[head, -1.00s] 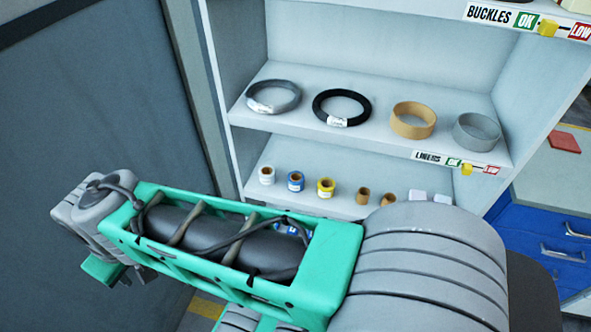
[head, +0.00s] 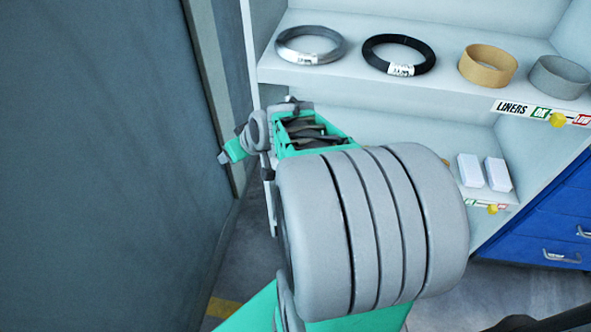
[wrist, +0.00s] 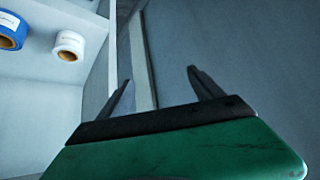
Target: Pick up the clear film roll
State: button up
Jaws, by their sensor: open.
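The clear film roll (wrist: 70,46), a whitish roll with a brown core, sits in the upper left of the wrist view. My gripper (wrist: 160,76) is open, with its two dark fingers apart and nothing between them. The roll is to the left of the fingers, apart from them. In the head view now, my arm hides the roll and I cannot make out the fingers.
A blue roll (wrist: 12,30) sits left of the clear roll. The liners shelf (head: 430,85) holds a grey coil (head: 310,42), a black coil (head: 398,52), a tan ring (head: 487,66) and a grey ring (head: 558,77). A dark wall panel (head: 100,160) stands left.

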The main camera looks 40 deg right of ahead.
jog(key=shift+o, duration=0.3)
jog(key=d+f+m+t+h+b, duration=0.2)
jog(key=d+f+b, duration=0.5)
jog(key=d+f, duration=0.5)
jog(key=shift+w+f+t+b, duration=0.25)
jog(key=shift+w+t+b, duration=0.05)
jog(key=shift+w+t, duration=0.1)
jog(key=d+f+h+b, duration=0.1)
jog(key=d, duration=0.1)
jog(key=s+d+f+m+t+h+b, duration=0.1)
jog(key=d, duration=0.2)
jog(key=s+d+f+b, duration=0.1)
jog(key=d+b, duration=0.1)
jog(key=d, duration=0.1)
jog(key=shift+s+d+f+m+t+h, duration=0.2)
jog(key=shift+m+t+h, duration=0.1)
jog(key=shift+m+h, duration=0.1)
jog(key=b+x, duration=0.2)
jog(key=x, duration=0.5)
jog(key=shift+w+d+b, duration=0.2)
jog(key=shift+b, duration=0.15)
jog(key=shift+r, duration=0.1)
jog(key=c, duration=1.6)
